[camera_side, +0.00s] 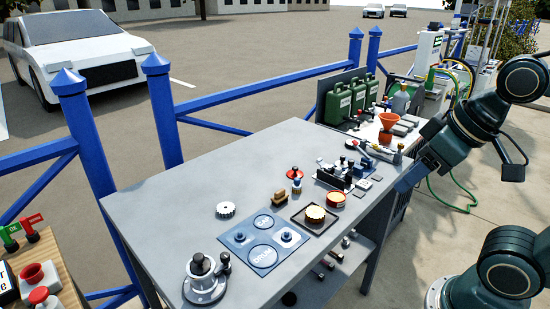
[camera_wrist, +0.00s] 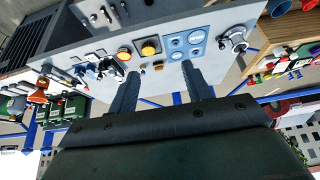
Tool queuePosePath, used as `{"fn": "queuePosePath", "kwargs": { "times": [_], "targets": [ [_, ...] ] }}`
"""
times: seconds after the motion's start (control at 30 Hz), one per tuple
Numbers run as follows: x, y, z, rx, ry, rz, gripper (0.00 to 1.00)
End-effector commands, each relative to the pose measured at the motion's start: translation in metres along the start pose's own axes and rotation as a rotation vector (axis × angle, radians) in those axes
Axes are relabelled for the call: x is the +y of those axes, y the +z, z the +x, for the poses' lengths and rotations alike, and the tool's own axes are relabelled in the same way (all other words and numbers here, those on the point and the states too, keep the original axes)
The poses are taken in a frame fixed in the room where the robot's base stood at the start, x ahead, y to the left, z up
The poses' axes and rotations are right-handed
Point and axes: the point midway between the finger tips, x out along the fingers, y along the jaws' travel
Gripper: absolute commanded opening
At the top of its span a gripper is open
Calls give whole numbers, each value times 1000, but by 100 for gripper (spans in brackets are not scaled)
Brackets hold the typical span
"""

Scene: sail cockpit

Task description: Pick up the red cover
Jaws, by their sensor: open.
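Several red things lie on the grey table (camera_side: 175,200) in the side view, and I cannot tell for sure which is the red cover. A red-rimmed round tin with a yellowish top (camera_side: 336,199) stands near the front edge. Beside it, a yellow-orange knobbed round piece (camera_side: 316,213) sits on a dark square tray (camera_side: 300,220). In the wrist view my gripper (camera_wrist: 160,70) is open and empty, its two dark fingers apart, pointing toward the table and clear of everything.
A blue panel with round recesses (camera_side: 240,237) and a silver winch (camera_side: 203,277) occupy the left front. A toothed white disc (camera_side: 226,209) lies behind. Dark metal fittings (camera_side: 335,175), an orange funnel (camera_side: 387,122) and green cans (camera_side: 340,103) stand right. The table's left rear is bare.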

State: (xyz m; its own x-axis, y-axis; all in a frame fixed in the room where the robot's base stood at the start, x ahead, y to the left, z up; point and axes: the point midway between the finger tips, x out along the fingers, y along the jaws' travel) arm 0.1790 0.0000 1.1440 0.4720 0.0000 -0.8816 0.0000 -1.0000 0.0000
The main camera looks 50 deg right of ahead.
Motion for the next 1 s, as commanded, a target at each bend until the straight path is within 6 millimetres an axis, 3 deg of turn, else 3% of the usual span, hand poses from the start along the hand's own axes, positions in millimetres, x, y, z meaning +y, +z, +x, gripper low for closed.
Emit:
{"fn": "queuePosePath", "kwargs": {
  "times": [0.43, 0.57, 1.0],
  "targets": [
    [0, 0, 0, 0, 0, 0, 49],
    [0, 0, 0, 0, 0, 0, 72],
    [1, -7, -2, -5, 2, 18, 72]
  ]
}}
